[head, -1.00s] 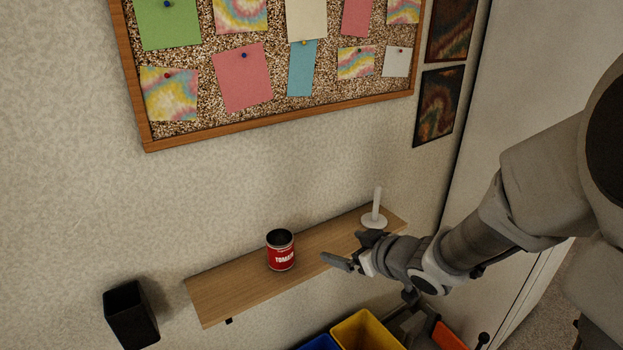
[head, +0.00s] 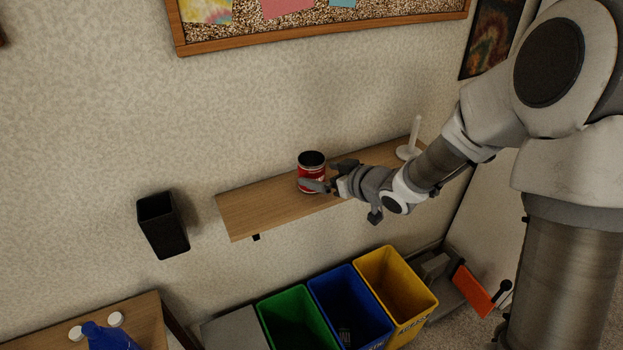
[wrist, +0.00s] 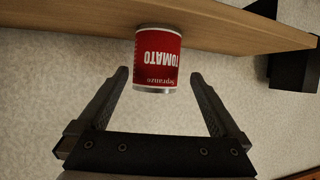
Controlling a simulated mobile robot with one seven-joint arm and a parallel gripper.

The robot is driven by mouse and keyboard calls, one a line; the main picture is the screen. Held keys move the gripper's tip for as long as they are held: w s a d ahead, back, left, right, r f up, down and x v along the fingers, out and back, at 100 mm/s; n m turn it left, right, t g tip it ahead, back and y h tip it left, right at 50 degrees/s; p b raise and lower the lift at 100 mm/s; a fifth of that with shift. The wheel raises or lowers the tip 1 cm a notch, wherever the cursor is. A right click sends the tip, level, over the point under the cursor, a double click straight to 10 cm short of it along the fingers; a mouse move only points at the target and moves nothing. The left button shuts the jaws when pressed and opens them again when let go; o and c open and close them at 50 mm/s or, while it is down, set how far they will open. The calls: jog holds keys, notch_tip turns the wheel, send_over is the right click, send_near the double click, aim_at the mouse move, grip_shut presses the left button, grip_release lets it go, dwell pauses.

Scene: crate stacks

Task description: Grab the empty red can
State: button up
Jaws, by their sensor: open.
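The red can (head: 309,172), with a tomato label and an open dark top, stands upright on the wooden wall shelf (head: 250,207). In the wrist view the can (wrist: 157,62) appears upside down, just beyond and between my fingertips. My gripper (head: 330,175) reaches in from the right at shelf height, with one finger in front of the can and one behind to its right. In the wrist view my gripper (wrist: 165,80) is open, its fingers spread wider than the can. Nothing is between the pads near the palm.
A white holder with an upright rod (head: 409,148) stands at the shelf's right end. A black container (head: 163,225) is on the wall at left. Green (head: 297,318), blue (head: 347,305) and yellow (head: 397,288) bins stand below. The shelf's left part is clear.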

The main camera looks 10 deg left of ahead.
aim_at(318, 172)
jog(key=shift+w+b+x, duration=0.25)
jog(key=shift+b+x, duration=0.35)
jog(key=shift+x, duration=2.2)
jog(key=shift+d+r, duration=0.1)
jog(key=shift+d, duration=0.1)
jog(key=shift+c, duration=0.2)
jog(key=shift+s, duration=0.1)
jog(key=c, duration=1.2)
